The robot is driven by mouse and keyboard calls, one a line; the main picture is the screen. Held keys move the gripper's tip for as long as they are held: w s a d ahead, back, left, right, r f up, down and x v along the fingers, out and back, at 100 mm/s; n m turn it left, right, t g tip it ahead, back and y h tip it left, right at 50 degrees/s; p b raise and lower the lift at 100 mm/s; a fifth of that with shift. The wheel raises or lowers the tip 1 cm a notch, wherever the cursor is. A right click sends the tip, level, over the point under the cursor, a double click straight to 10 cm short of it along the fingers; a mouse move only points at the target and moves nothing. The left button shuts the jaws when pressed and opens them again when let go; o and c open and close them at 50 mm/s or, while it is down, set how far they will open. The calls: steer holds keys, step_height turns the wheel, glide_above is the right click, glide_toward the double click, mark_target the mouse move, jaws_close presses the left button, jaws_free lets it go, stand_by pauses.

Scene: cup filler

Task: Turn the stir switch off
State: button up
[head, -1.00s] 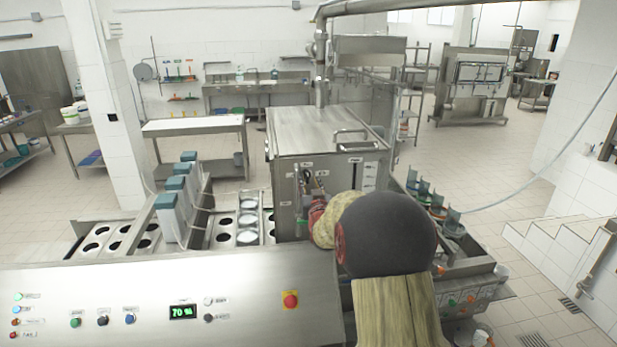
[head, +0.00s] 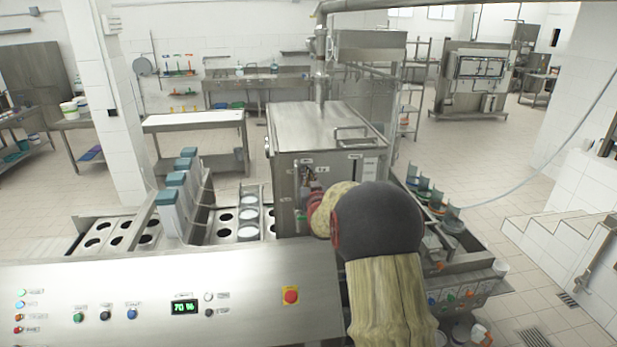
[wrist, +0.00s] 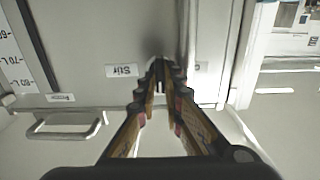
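The steel tank (head: 320,128) stands in the middle of the head view, with small labels and controls on its front. The wrist view shows that front close up, with an upside-down "Stir" label (wrist: 122,71). My gripper (wrist: 161,74) has its two fingers pointing at the panel, with the tips just right of this label. The stir switch cannot be made out; the fingertips cover the spot beside the label. A narrow gap shows between the fingers, but whether they touch or hold anything at the tips is unclear. In the head view my wrist hides most of the gripper.
A control console (head: 255,270) with a red button (head: 291,295) and a "70 %" display (head: 185,307) lies in front. Cup trays (head: 120,232) stand left of the tank. A bar handle (wrist: 66,126) and a level scale (wrist: 15,62) are left in the wrist view.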

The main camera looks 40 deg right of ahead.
jaws_close()
steer(key=shift+f+n+b, duration=0.1)
steer(key=shift+n+b, duration=0.3)
steer(key=shift+b, duration=0.6)
steer(key=n+b, duration=0.5)
steer(key=b, duration=0.4)
steer(key=n+b, duration=0.6)
steer(key=b, duration=0.4)
steer(key=n+b, duration=0.6)
steer(key=b, duration=0.4)
steer(key=shift+w+a+f, duration=0.15)
steer(key=shift+a+f, duration=0.05)
steer(key=shift+f, duration=0.05)
steer(key=shift+r, duration=0.1)
steer(key=o, duration=0.6)
jaws_free()
